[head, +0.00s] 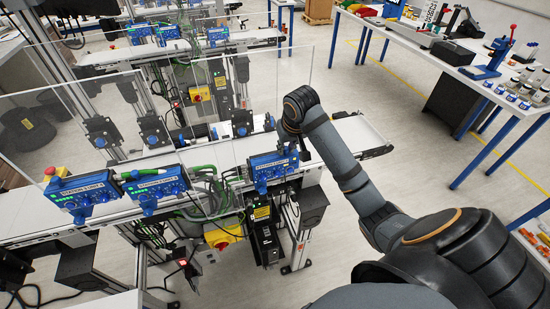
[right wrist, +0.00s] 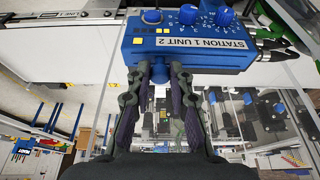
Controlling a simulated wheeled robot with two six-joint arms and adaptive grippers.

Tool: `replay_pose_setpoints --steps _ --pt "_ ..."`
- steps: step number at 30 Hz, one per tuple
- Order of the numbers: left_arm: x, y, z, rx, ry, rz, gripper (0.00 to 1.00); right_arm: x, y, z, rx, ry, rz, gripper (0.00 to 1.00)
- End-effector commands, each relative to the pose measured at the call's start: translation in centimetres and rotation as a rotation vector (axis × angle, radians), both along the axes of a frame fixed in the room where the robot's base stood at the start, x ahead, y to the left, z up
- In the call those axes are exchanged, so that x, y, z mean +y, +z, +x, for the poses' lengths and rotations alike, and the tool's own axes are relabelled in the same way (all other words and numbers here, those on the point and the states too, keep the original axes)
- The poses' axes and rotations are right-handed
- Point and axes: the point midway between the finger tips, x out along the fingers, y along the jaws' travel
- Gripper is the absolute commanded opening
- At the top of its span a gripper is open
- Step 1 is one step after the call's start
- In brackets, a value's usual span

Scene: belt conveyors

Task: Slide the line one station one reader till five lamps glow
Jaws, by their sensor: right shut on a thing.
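The blue reader labelled "STATION 1 UNIT 2" (right wrist: 215,58) fills the upper right wrist view. It has round blue knobs and a small grid of lamps (right wrist: 140,35); some glow yellow, but I cannot count them surely. In the head view the same reader (head: 268,172) sits at the right end of the near conveyor's readers. My right gripper (right wrist: 158,77) is at the reader's front edge, its fingers shut on a small dark blue slider knob (right wrist: 158,71). In the head view its wrist (head: 299,112) hides the fingers. My left gripper is out of view.
Two more blue readers (head: 82,194) (head: 155,186) stand left along the conveyor (head: 225,152), with green cables between. A clear panel (head: 265,68) rises behind.

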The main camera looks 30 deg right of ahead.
Motion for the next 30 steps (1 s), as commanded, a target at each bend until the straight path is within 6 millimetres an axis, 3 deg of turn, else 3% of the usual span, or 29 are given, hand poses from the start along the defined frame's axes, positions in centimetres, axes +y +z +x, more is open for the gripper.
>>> replay_pose_setpoints --steps 30 --pt "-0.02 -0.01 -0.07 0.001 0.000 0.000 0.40 0.00 -0.62 0.00 0.001 0.000 0.000 0.00"
